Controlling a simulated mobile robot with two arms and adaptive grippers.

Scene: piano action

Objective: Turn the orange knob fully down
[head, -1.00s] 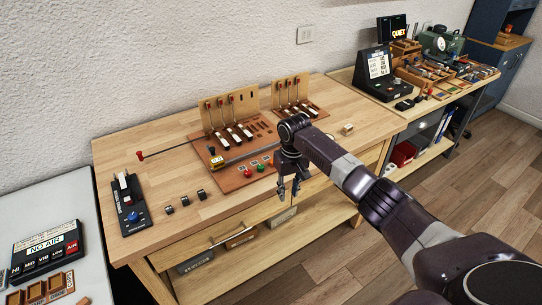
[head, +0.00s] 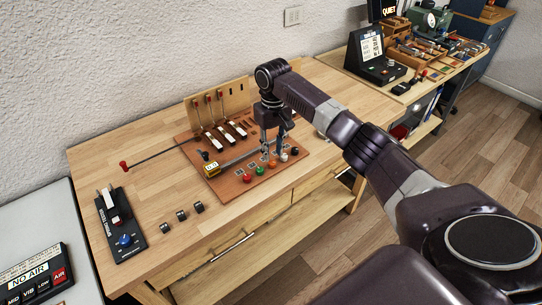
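The orange knob (head: 272,163) is in a row of small coloured knobs along the front edge of a reddish-brown board (head: 222,188). A green knob (head: 260,171) is on its left and a white one (head: 284,157) on its right. My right gripper (head: 274,156) points down over this row, with its two fingers apart. The fingertips are close to the orange and white knobs; I cannot tell whether they touch either. No thing shows held between the fingers. My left gripper is out of view.
A red knob (head: 247,178) and a black knob (head: 295,151) end the row. Levers on an upright wooden panel (head: 236,100) stand behind. A black box with a blue dial (head: 124,240) lies at the left.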

